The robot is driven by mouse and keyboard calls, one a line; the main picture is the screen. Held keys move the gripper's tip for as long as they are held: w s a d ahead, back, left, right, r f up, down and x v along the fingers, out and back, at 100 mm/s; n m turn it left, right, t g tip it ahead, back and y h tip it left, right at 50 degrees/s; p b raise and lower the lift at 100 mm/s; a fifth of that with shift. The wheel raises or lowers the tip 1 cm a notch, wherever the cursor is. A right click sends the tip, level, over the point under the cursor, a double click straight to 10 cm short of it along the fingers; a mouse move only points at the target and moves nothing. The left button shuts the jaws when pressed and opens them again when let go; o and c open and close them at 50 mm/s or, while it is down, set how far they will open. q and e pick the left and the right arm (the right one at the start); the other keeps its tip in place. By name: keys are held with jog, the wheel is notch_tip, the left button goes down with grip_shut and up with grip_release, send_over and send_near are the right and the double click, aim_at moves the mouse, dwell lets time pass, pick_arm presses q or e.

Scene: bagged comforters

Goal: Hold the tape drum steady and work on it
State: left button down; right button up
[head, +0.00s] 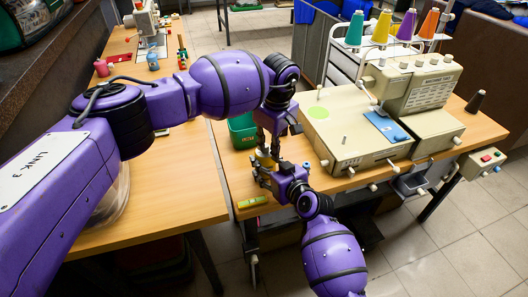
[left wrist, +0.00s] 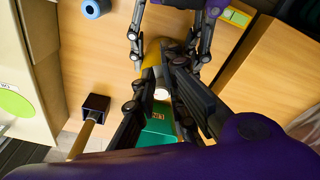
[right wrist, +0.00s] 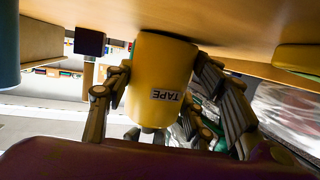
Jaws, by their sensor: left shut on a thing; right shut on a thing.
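The tape drum is a yellow cylinder (right wrist: 158,70) with a white "TAPE" label in the right wrist view. Only a sliver of the drum (head: 265,158) shows in the head view, between my two grippers. My left gripper (head: 267,143) reaches it from the far side and is shut on it. In the left wrist view its fingers stand on both sides of the drum (left wrist: 151,70). My right gripper (head: 264,170) is shut on the drum from the near side. In the right wrist view its fingers (right wrist: 160,88) flank the drum. The grippers hide much of the drum.
A green bin (head: 242,131) stands just behind the drum. A yellow-green bar (head: 252,202) lies near the front edge. A large beige sewing machine (head: 345,130) with thread cones fills the table to the right. A dark block on a wooden stick (left wrist: 95,103) is close by.

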pick_arm(q)
notch_tip(320, 180, up, 6)
jog(key=shift+s+d, duration=0.3)
jog(key=shift+d, duration=0.05)
jog(key=shift+a+f, duration=0.35)
jog(key=shift+a, duration=0.25)
jog(key=shift+a+f, duration=0.3)
jog(key=shift+a, duration=0.3)
jog(key=shift+s+a+f+m+t+h, duration=0.2)
jog(key=shift+f+m, duration=0.55)
jog(key=shift+m, duration=1.25)
jog(key=shift+w+a+f+m+t+h, duration=0.15)
jog(key=shift+a+f+m+h, duration=0.45)
jog(key=shift+m, duration=1.4)
jog(key=shift+s+a+f+m+t, duration=0.1)
jog(key=shift+s+f+m+t, duration=0.15)
jog(key=shift+f+m, duration=1.2)
jog(key=shift+r+m, duration=0.55)
